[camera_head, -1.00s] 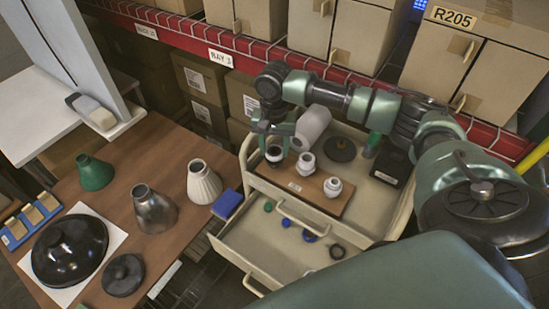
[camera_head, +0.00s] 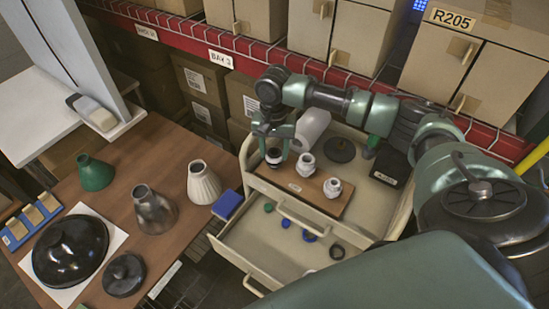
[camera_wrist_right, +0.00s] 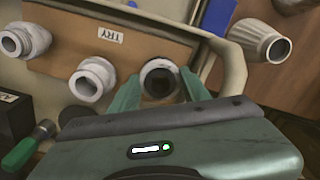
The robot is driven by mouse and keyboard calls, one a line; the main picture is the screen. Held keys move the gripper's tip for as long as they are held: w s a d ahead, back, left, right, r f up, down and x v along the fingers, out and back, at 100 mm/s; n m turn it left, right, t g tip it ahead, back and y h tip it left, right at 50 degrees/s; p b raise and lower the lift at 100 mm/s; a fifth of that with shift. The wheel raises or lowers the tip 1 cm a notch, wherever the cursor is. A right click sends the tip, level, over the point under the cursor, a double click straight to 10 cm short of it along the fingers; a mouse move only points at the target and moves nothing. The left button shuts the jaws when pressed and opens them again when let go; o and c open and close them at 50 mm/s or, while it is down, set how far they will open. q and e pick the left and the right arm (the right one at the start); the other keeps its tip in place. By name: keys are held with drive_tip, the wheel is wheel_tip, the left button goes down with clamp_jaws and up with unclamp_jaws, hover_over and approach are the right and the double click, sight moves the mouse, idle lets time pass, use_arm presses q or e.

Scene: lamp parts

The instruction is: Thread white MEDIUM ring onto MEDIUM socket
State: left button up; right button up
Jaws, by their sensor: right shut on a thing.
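A wooden board (camera_head: 318,203) on the cart top carries white sockets in a row: one near its middle (camera_head: 305,165) and one at its right end (camera_head: 332,187). In the wrist view these two sockets show at the middle (camera_wrist_right: 93,78) and left (camera_wrist_right: 22,40). My right gripper (camera_head: 273,148) is over the board's left end, fingers down. In the wrist view, my right gripper (camera_wrist_right: 160,88) is shut on a white ring (camera_wrist_right: 158,65) with a dark centre. The ring is at the left-end socket position; whether it is around the socket or just above is unclear. My left gripper is out of view.
The open cart drawer (camera_head: 262,250) holds green, blue and black rings. A grey-white cylinder (camera_head: 313,127) and a black disc (camera_head: 340,150) are behind the board. The wooden table (camera_head: 112,175) at left carries lampshades and black bases. A blue block (camera_head: 227,204) is at its right edge.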

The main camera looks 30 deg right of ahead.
drive_tip(key=shift+f, duration=0.3)
idle(0.5)
drive_tip(key=o, duration=0.4)
clamp_jaws()
drive_tip(key=shift+s+f, duration=0.15)
drive_tip(key=shift+f, duration=0.05)
